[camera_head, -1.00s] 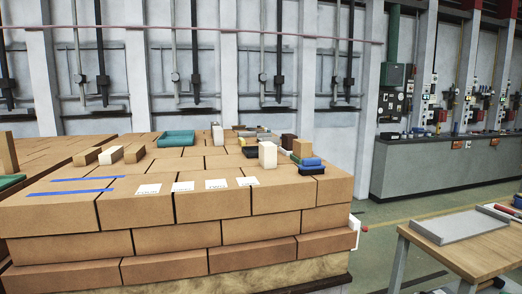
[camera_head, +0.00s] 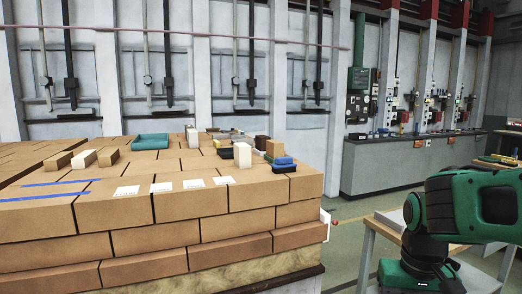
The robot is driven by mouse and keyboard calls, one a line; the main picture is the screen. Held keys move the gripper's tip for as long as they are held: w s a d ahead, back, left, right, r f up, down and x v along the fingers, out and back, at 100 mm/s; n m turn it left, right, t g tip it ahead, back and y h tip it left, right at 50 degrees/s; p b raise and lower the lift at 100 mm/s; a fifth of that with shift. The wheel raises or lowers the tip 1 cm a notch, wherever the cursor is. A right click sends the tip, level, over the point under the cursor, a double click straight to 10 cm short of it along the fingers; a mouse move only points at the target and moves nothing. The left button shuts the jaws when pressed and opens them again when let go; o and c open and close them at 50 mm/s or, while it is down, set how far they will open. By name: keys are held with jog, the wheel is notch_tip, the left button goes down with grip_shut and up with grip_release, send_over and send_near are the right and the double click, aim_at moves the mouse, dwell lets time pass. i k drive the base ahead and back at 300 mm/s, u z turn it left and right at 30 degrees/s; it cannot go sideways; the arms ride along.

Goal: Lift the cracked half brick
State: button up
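Several small brick pieces stand on the large brick stack (camera_head: 135,215); I cannot tell which one is the cracked half brick. At the left of its top lie a brown piece (camera_head: 57,160), a white piece (camera_head: 83,159) and a tan piece (camera_head: 108,156), side by side. A white upright block (camera_head: 242,156) stands near the right end. A tan block (camera_head: 275,147) and a dark brown block (camera_head: 262,142) are just behind it. A smaller white block (camera_head: 192,138) stands further back. My gripper is not in view; only green and black links of my arm show at the right.
A teal tray (camera_head: 151,141) sits at the back of the stack. Blue rolls (camera_head: 284,161) lie in a dark tray at its right end. Flat white labels (camera_head: 162,187) and blue tape (camera_head: 38,198) mark the front. A wooden workbench (camera_head: 368,226) stands right, partly hidden by my arm.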

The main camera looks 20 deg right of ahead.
aim_at(260, 139)
jog(key=u, duration=0.05)
jog(key=i, duration=1)
jog(key=z, duration=0.05)
